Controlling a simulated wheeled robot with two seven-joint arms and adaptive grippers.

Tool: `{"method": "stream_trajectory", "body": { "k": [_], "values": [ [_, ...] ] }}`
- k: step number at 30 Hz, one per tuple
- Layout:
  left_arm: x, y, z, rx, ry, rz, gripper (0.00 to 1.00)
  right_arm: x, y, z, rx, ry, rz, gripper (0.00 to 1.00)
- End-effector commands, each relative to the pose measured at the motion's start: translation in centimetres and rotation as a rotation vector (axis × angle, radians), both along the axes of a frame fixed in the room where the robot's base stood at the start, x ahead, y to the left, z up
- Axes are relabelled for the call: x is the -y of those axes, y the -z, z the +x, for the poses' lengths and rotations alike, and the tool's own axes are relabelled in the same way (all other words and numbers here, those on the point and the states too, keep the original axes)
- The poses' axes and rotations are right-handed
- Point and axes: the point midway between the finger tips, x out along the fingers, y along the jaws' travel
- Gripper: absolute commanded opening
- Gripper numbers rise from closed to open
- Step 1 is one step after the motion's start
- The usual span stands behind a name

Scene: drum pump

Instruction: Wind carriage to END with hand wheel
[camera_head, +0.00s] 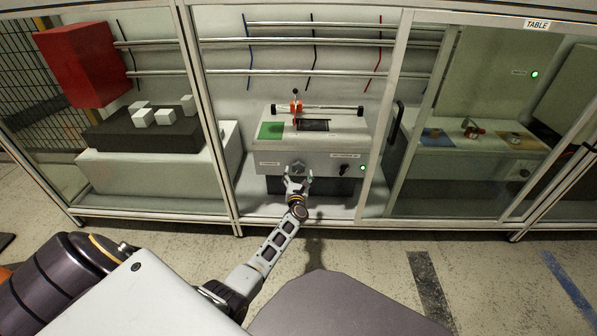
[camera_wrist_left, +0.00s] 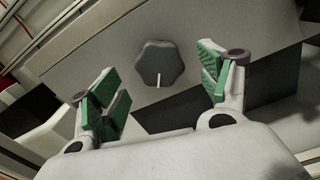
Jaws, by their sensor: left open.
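My left gripper (camera_head: 299,180) is open and empty in front of the light grey machine (camera_head: 345,145) in the middle bay. In the left wrist view its green-padded fingers (camera_wrist_left: 162,95) stand wide apart. The dark lobed hand wheel (camera_wrist_left: 160,64) with a white mark pointing down sits on the machine's front face, beyond and between the fingers, apart from them. In the head view the hand wheel (camera_head: 298,168) is partly behind the fingertips. The carriage (camera_head: 296,107), with orange-red parts, stands on the rail left of its middle. My right gripper is not in view.
A small dark knob (camera_head: 344,170) and a green light (camera_head: 363,168) sit right of the wheel. Frame posts (camera_head: 212,130) stand on both sides of the bay. White blocks (camera_head: 143,118) lie on a dark stand at left. A glazed panel labelled TABLE (camera_head: 537,25) closes the right bay.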

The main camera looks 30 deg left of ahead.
Motion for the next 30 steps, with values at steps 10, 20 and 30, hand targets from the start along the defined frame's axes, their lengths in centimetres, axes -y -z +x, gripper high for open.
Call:
{"method": "stream_trajectory", "body": {
  "k": [10, 20, 30],
  "values": [
    [-1.5, 0.0, 2.5, 0.001, 0.000, 0.000, 0.77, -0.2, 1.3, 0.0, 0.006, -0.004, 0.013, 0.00],
    [-2.1, 0.0, 3.6, 0.000, 0.000, 0.000, 0.77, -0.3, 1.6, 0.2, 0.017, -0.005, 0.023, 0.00],
    [-2.1, -0.1, 3.7, 0.000, 0.000, 0.000, 0.73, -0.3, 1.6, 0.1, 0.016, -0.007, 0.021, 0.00]
  ]
}}
